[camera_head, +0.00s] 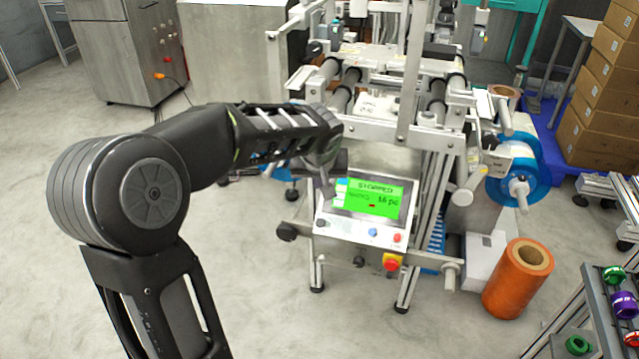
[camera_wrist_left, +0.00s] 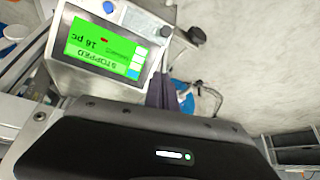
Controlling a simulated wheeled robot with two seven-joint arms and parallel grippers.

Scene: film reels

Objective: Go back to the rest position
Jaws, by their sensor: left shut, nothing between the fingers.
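My left arm reaches in from the left in the head view. Its gripper (camera_head: 328,188) is shut and empty, in front of the upper left corner of the machine's control panel (camera_head: 366,238). Whether it touches the panel I cannot tell. The panel's green screen (camera_head: 370,198) reads "STOPPED" and "16 pc". In the left wrist view the same screen (camera_wrist_left: 105,48) shows turned, with the dark gripper fingers (camera_wrist_left: 160,91) beside its edge. My right gripper is not in view.
The machine with rollers (camera_head: 437,95) stands ahead. A blue reel (camera_head: 525,172) is on its right side. An orange roll (camera_head: 518,279) stands on the floor. Cardboard boxes (camera_head: 603,90) are stacked at the back right. Grey floor (camera_head: 265,300) is clear in front.

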